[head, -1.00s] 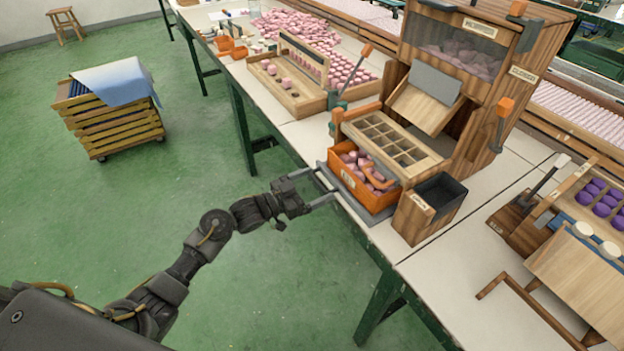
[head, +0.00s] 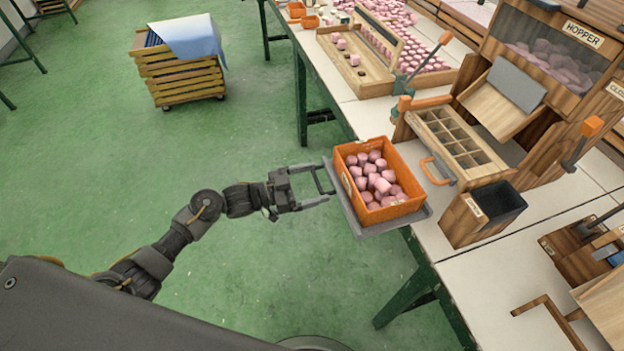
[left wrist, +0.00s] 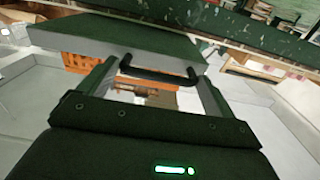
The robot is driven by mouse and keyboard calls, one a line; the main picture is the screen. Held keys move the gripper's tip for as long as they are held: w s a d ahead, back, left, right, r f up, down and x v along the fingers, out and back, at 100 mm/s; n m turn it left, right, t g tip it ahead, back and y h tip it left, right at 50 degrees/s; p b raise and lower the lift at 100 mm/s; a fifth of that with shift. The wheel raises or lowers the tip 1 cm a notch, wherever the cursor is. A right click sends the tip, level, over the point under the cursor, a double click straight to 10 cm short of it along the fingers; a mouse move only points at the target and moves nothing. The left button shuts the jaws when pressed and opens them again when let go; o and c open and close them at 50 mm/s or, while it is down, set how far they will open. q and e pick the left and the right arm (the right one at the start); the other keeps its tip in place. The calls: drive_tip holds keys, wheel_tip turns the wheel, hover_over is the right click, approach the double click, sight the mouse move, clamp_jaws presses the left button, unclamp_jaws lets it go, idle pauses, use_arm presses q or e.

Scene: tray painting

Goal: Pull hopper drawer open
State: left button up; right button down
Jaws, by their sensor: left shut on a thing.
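The hopper (head: 540,75) is a wooden cabinet with a clear window showing pink pieces. My left gripper (head: 326,181) is at the drawer's outer edge, shut on the dark handle. The handle (left wrist: 158,75) shows as a dark bar between the fingers in the left wrist view, with the drawer (left wrist: 120,38) beyond. My right gripper is not in view.
An empty dark box in a wooden holder (head: 462,223) stands right of the drawer. A wooden grid tray (head: 430,118) with an orange handle is behind it. A slatted crate (head: 165,82) with a blue cloth is on the floor. Green floor in front of the table is clear.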

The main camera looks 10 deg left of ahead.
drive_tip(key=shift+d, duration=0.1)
use_arm(q)
drive_tip(key=o, duration=1)
drive_tip(key=shift+o, duration=0.5)
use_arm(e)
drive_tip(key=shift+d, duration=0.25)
use_arm(q)
drive_tip(key=shift+s+a, duration=0.1)
drive_tip(key=shift+a, duration=0.05)
drive_tip(key=b+v, duration=0.1)
drive_tip(key=v, duration=0.9)
drive_tip(key=shift+a, duration=0.25)
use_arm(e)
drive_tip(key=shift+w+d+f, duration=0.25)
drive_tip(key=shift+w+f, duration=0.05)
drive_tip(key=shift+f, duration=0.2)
use_arm(q)
drive_tip(key=shift+s, duration=0.15)
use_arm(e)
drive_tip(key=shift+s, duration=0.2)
